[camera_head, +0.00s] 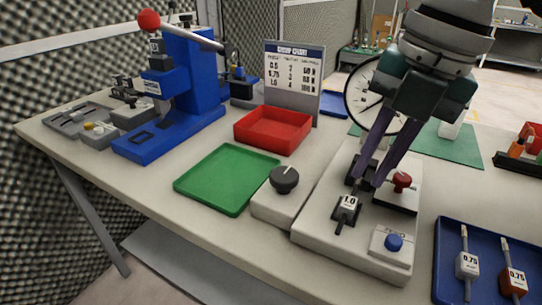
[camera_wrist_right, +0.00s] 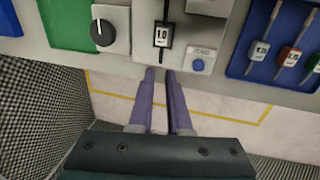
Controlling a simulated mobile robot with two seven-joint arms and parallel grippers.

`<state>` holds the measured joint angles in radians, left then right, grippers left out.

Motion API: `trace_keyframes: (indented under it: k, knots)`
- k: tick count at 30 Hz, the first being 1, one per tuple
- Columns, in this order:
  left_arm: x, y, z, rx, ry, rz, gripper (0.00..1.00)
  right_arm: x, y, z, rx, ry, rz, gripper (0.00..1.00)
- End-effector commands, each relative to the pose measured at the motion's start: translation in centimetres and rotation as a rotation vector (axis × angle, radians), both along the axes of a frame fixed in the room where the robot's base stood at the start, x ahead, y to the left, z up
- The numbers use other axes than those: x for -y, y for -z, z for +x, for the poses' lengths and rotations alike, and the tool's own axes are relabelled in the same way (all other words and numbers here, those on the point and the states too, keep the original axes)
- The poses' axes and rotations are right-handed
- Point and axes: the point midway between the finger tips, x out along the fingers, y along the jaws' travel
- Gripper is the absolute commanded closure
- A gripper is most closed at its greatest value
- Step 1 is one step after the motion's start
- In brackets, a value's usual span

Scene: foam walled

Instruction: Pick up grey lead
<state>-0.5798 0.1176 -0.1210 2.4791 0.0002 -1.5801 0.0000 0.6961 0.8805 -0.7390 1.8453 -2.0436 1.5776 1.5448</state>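A lead with a light grey block (camera_head: 467,264) marked 0.75 lies in the blue tray (camera_head: 441,270); it also shows in the right wrist view (camera_wrist_right: 259,48). A red-block lead (camera_head: 514,282) lies beside it. A dark lead with a white label marked 1.0 (camera_head: 347,204) sits on the light grey test fixture (camera_head: 320,236), and shows just beyond my fingertips in the right wrist view (camera_wrist_right: 162,36). My right gripper (camera_head: 371,176) points down over the fixture, its purple fingers slightly apart with nothing between them (camera_wrist_right: 160,75). My left gripper is not in view.
A blue press (camera_head: 180,95) stands at the left. A green tray (camera_head: 228,178), red tray (camera_head: 272,130), black dial (camera_head: 284,180), red knob (camera_head: 402,182), blue button (camera_head: 393,242) and sign board (camera_head: 292,80) occupy the table. The front left table strip is clear.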

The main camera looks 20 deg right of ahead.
Motion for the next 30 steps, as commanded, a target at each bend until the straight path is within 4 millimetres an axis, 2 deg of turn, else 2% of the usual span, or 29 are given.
trace_keyframes:
  k: [6, 11, 19, 22, 29, 30]
  knots:
    - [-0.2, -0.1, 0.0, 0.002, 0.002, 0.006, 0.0, -0.4, 3.2, 0.3, -0.007, 0.003, -0.005, 0.84]
    - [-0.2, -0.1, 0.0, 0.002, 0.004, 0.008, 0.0, -0.6, 4.5, 0.5, -0.005, 0.001, -0.004, 0.84]
    - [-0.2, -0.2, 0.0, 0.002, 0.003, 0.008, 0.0, -1.5, 8.5, 0.5, -0.007, 0.001, -0.003, 0.84]
    - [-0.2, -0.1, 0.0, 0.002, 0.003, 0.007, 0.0, -1.6, 9.2, 0.7, -0.005, -0.001, -0.002, 0.84]
    - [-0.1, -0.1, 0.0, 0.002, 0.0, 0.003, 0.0, -1.6, 9.3, 0.7, -0.003, -0.002, -0.002, 0.84]
    - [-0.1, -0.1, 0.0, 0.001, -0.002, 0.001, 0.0, -1.6, 9.3, 0.7, -0.003, -0.002, -0.002, 0.88]
